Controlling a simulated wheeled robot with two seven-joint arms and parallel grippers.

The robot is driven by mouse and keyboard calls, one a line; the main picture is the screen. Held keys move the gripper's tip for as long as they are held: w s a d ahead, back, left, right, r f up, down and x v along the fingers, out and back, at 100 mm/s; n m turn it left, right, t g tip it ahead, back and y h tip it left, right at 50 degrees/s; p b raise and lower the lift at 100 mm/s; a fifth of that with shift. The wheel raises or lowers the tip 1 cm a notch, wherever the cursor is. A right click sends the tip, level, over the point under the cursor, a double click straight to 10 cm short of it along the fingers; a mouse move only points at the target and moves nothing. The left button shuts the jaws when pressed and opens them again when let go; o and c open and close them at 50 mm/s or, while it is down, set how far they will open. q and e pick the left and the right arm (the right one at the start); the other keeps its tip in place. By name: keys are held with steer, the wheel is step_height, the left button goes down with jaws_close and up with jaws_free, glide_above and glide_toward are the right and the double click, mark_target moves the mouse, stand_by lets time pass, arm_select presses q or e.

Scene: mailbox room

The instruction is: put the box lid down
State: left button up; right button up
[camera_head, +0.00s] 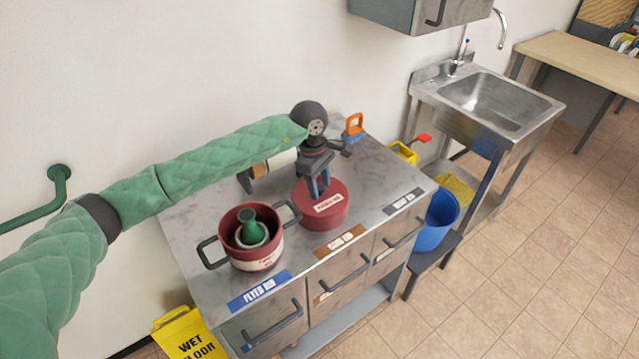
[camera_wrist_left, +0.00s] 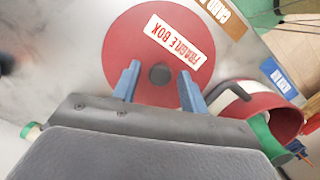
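The box lid (camera_head: 325,215) is a round red disc with a "FRAGILE BOX" label, lying flat on the grey counter. My left gripper (camera_head: 319,194) is directly over the lid, pointing down. Its blue fingers (camera_wrist_left: 159,82) are apart, one on each side of the knob, with gaps to it. The red box (camera_head: 257,256), an open pot with two dark handles, stands left of the lid. A green object (camera_head: 251,229) and a pale ring are inside it.
The marble-grey counter (camera_head: 384,178) has labelled drawers in front. An orange-handled item (camera_head: 354,127) stands at its back. A cylindrical item lies partly behind my left arm. A blue bucket (camera_head: 437,216), a steel sink (camera_head: 497,98) and a yellow wet-floor sign (camera_head: 187,336) are nearby.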

arm_select(q)
steer(key=shift+r, duration=0.15)
arm_select(e)
steer(key=shift+s+f, duration=0.15)
steer(key=shift+s, duration=0.15)
arm_select(q)
steer(key=shift+r, duration=0.25)
step_height(320, 180, up, 11)
steer(key=a+b, duration=0.1)
steer(key=b, duration=0.3)
steer(key=shift+w+a+r+b, duration=0.2)
steer(key=shift+w+a+b, duration=0.05)
steer(key=shift+w+b, duration=0.2)
arm_select(e)
steer(key=w+a+r, duration=0.2)
steer(key=w+r, duration=0.1)
steer(key=r, duration=1.4)
steer(key=shift+r, duration=0.3)
steer(key=shift+f, duration=0.15)
